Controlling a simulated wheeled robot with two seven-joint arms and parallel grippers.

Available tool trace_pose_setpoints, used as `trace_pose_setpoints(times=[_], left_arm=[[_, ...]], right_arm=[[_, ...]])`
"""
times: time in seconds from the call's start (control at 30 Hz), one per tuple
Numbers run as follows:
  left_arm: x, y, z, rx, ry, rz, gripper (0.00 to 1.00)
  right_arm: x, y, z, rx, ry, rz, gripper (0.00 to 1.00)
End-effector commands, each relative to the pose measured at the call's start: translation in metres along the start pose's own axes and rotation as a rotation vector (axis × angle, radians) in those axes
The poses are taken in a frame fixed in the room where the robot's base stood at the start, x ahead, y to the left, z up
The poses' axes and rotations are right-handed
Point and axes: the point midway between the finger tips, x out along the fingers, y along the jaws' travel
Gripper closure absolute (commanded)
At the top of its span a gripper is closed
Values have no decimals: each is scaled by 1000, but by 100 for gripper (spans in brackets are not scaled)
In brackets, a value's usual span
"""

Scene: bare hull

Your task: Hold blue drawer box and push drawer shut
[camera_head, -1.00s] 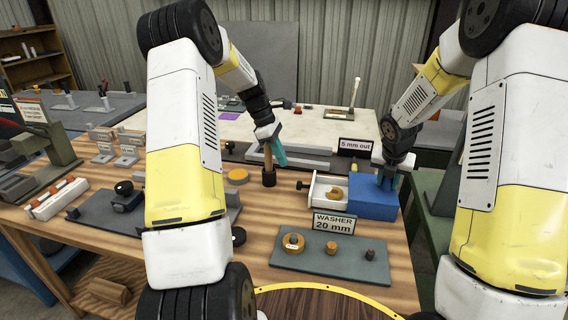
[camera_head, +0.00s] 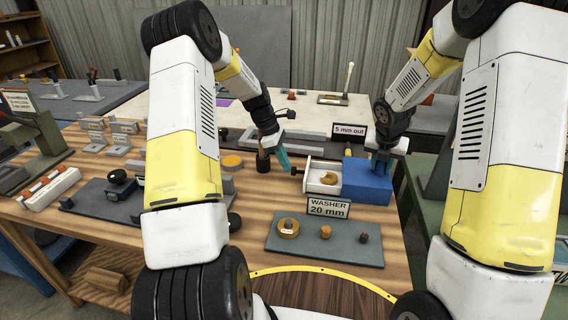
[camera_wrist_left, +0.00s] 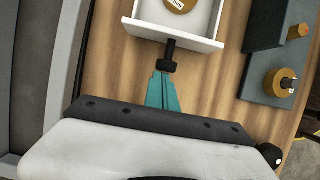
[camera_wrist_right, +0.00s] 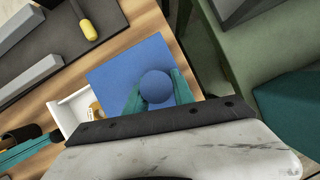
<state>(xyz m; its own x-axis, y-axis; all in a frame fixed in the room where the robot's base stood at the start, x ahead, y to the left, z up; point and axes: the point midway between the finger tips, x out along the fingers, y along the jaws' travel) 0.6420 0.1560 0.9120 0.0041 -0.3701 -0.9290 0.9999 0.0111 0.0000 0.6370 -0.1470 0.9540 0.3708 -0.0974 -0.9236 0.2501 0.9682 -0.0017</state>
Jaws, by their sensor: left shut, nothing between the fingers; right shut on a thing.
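The blue drawer box (camera_head: 366,184) stands on the wooden bench, and its white drawer (camera_head: 316,190) sticks out to the left, open. A brass ring (camera_head: 329,178) lies in the drawer. My right gripper (camera_head: 382,164) is shut on the round blue knob (camera_wrist_right: 156,86) on top of the box. My left gripper (camera_head: 285,166) is shut and empty, just left of the drawer's black knob (camera_head: 295,171). In the left wrist view its teal fingertips (camera_wrist_left: 161,76) are right at the black knob (camera_wrist_left: 168,66), touching or nearly so.
A grey tray (camera_head: 280,241) with a ring and two small parts lies in front, behind it the washer sign (camera_head: 328,207). A dark plate with a yellow-handled tool (camera_wrist_right: 88,30) lies behind the box. A black cup (camera_head: 263,164) stands left of my left gripper.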

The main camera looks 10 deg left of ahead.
Motion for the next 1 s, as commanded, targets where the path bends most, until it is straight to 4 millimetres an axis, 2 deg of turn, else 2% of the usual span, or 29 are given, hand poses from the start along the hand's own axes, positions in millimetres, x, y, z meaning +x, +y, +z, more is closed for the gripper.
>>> trace_pose_setpoints(times=[0.3, 0.43, 0.6, 1.0], left_arm=[[30, -1, 78, 9, -3, -3, 100], [39, -1, 100, 6, -3, -3, 100], [42, -1, 109, 3, -4, -2, 100], [38, -1, 112, 6, -8, -2, 100]], right_arm=[[0, 1, 0, -1, -1, 2, 100], [0, 2, 0, -1, -1, 2, 100], [0, 2, 0, -2, -1, 3, 100], [0, 5, -1, -5, 0, 7, 100]])
